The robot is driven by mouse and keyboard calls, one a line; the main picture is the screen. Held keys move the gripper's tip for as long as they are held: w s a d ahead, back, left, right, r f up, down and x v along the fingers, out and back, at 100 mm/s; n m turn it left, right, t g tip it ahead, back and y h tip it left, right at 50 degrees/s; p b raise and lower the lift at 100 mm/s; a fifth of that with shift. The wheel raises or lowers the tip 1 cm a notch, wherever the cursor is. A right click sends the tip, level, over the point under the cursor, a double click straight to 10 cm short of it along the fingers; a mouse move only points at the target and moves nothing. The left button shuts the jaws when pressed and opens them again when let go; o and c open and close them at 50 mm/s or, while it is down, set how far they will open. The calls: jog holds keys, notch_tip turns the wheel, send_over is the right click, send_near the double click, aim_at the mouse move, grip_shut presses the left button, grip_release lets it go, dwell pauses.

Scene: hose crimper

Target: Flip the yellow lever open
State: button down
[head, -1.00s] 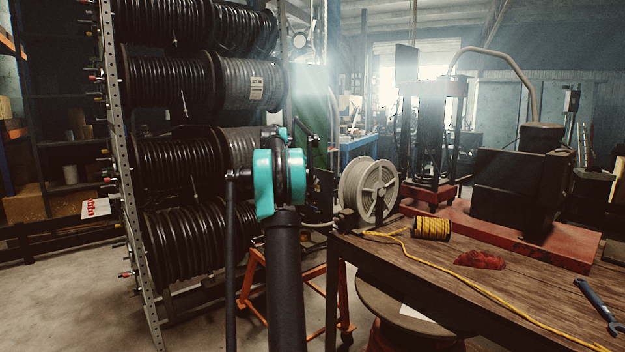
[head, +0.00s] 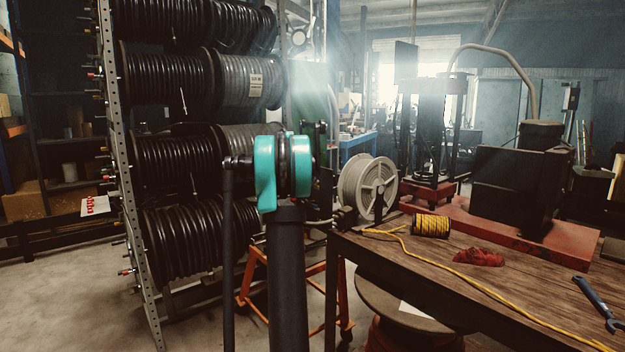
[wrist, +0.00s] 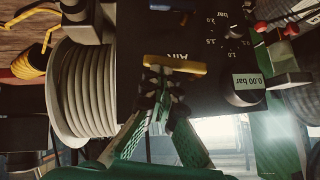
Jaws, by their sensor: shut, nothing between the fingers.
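The yellow lever (wrist: 174,64) shows in the wrist view as a short bar on a dark panel, lying crosswise in the picture below the upside-down word AIR. My gripper (wrist: 160,82) is shut and empty, with its fingertips right at the lever's lower edge in the picture. I cannot tell whether they touch it. The dark control panel (wrist: 205,35) also carries a pressure dial and a 0.00 bar label (wrist: 248,81). In the head view, the lever and my gripper are hidden behind my arm.
A pale hose reel (wrist: 85,90) stands close to the left of my gripper in the wrist view; it also shows in the head view (head: 367,189). A wooden bench (head: 400,270) with a yellow rope spool (head: 431,226) is at right. A hose rack (head: 125,190) stands at left.

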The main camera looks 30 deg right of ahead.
notch_tip(320, 180, down, 7)
jog(key=w+m+t+h, duration=0.1)
jog(key=m+t, duration=0.5)
jog(key=t, duration=0.3)
jog(key=shift+h, duration=0.4)
jog(key=shift+r, duration=0.1)
